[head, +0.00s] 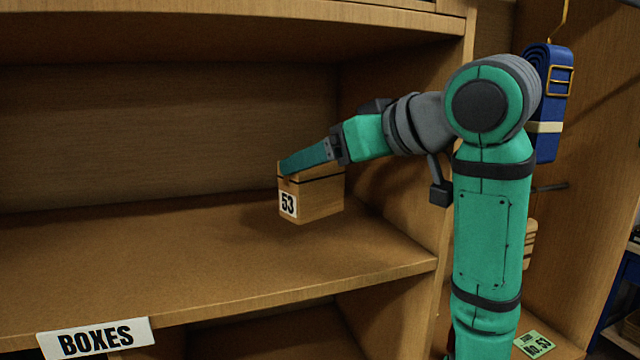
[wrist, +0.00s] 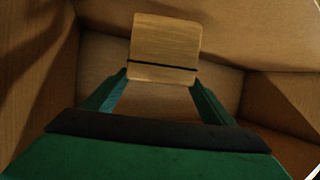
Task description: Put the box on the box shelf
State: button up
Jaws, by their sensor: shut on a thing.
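The box (head: 316,197) is a small wooden box with a dark line below its lid and a white "53" label on its front. It is in the right part of the shelf space in the head view, over the box shelf (head: 180,260), whose front edge carries a "BOXES" sign (head: 95,338). My gripper (head: 300,163) reaches in from the right and is shut on the box. In the wrist view the box (wrist: 165,48) sits between the tips of my gripper (wrist: 158,85). I cannot tell whether the box's underside touches the shelf.
The shelf board left of the box is bare. An upright panel (head: 455,150) bounds the shelf on the right, and an upper board (head: 250,15) is above. A blue strap (head: 553,95) hangs in the right bay, above a green "No. 53" card (head: 534,344).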

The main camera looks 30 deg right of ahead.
aim_at(324, 182)
jog(key=shift+w+f, duration=0.3)
jog(key=shift+f, duration=0.05)
jog(key=shift+w+f, duration=0.15)
jog(key=shift+f, duration=0.75)
jog(key=shift+w+f, duration=0.1)
jog(key=shift+f, duration=0.8)
jog(key=shift+f, duration=0.15)
jog(key=o, duration=1.6)
jog(key=shift+c, duration=0.2)
jog(key=shift+s+r, duration=0.1)
jog(key=shift+r, duration=0.1)
jog(key=v, duration=1.2)
jog(key=shift+f, duration=0.2)
